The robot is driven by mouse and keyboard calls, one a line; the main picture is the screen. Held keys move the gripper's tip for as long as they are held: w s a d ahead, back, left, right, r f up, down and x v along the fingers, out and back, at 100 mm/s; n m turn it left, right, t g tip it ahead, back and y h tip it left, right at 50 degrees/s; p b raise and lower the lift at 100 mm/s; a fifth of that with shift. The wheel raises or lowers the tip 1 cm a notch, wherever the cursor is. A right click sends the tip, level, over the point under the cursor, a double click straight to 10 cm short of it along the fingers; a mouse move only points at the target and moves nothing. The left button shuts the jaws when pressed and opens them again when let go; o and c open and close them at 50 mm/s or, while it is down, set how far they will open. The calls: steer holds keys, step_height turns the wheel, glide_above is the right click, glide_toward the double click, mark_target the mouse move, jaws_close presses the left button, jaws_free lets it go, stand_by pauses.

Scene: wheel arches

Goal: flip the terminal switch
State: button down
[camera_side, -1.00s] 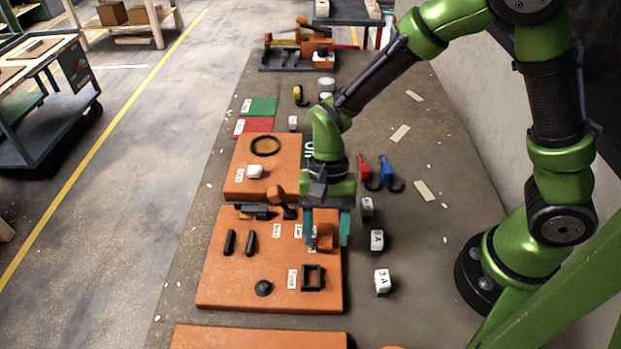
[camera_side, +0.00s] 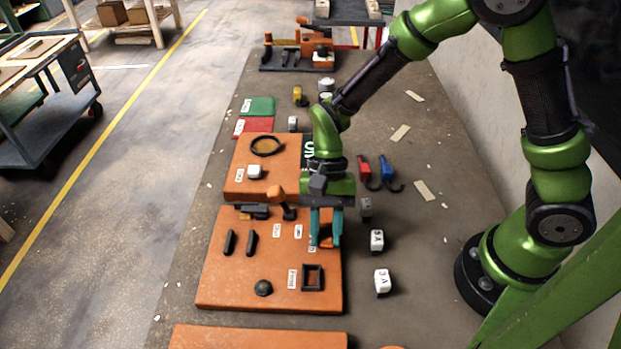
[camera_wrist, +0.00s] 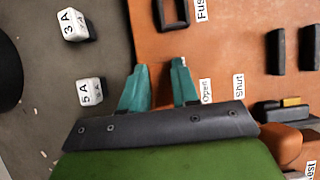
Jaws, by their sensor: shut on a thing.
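My gripper (camera_side: 326,238) points down over the right edge of the orange board. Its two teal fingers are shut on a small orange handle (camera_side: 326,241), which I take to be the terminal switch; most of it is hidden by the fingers. In the wrist view, my gripper (camera_wrist: 160,70) has its fingertips a short gap apart, with orange showing between them. Its exact outline there cannot be told from the orange board. The "Open" label (camera_wrist: 206,90) and the "Shut" label (camera_wrist: 238,86) lie beside the fingers.
The orange board (camera_side: 225,280) also carries a square black socket (camera_side: 313,277), a dark knob (camera_side: 263,288) and two black bars (camera_side: 240,243). A lever with an orange knob (camera_side: 275,193) stands just behind. White "5 A" (camera_side: 377,241) and "3 A" (camera_side: 382,281) blocks stand to the right.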

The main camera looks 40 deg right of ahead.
steer(key=g+y, duration=0.2)
steer(key=shift+w+d+g+y, duration=0.3)
steer(key=shift+w+d, duration=0.05)
steer(key=shift+d, duration=0.05)
steer(key=c, duration=0.8)
jaws_free()
steer(key=shift+c, duration=0.2)
steer(key=shift+r, duration=0.1)
steer(key=v, duration=1.7)
